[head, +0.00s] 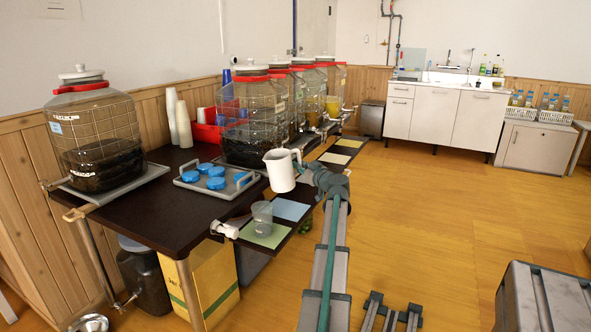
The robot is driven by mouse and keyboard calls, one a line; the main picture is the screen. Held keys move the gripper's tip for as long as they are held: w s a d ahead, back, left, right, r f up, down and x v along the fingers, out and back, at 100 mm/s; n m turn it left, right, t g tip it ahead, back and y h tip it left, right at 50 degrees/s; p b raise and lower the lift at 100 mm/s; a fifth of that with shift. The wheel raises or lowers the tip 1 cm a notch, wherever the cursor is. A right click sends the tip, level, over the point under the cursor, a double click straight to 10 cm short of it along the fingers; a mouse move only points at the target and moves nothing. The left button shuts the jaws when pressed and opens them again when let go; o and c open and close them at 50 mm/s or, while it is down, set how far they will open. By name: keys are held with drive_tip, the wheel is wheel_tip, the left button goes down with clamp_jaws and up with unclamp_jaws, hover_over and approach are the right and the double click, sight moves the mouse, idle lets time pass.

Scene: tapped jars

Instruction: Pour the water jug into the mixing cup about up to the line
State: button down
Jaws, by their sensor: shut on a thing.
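The white water jug (280,172) hangs in the middle of the head view, tilted a little, with its handle on the right. My gripper (307,170) is at the handle side, shut on the jug. The mixing cup (262,217) is a clear, see-through cup standing upright on a green mat (268,238) on the low front shelf. In the picture the jug is above and slightly right of the cup, apart from it. The cup's line and any water in the cup or jug cannot be made out.
A dark table (160,217) carries large tapped jars (95,135) and a grey tray (243,190) of blue lids left of the jug. A blue mat (291,210) lies beside the green one. A tap (224,229) sticks out left of the cup.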

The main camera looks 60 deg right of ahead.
drive_tip(key=shift+f, duration=1.75)
drive_tip(key=shift+s+d+r+n+p, duration=0.1)
drive_tip(key=shift+d+r+n+p, duration=0.1)
drive_tip(key=shift+r+n+p, duration=0.8)
drive_tip(key=shift+s+d+r+n+p, duration=0.15)
drive_tip(key=shift+r+n+p, duration=0.45)
drive_tip(key=shift+r, duration=0.8)
drive_tip(key=shift+f, duration=0.1)
drive_tip(key=shift+w+f+b, duration=0.1)
drive_tip(key=shift+b, duration=0.3)
wheel_tip(320, 180, down, 8)
drive_tip(key=b, duration=1)
drive_tip(key=shift+f+b, duration=0.25)
drive_tip(key=shift+b, duration=0.15)
drive_tip(key=shift+f+n+b, duration=0.1)
drive_tip(key=shift+n+b, duration=0.4)
drive_tip(key=shift+b, duration=0.75)
drive_tip(key=shift+r+n+b, duration=0.65)
drive_tip(key=shift+n+b, duration=0.15)
drive_tip(key=shift+b, duration=2.25)
drive_tip(key=shift+a+r, duration=0.1)
drive_tip(key=shift+r, duration=0.1)
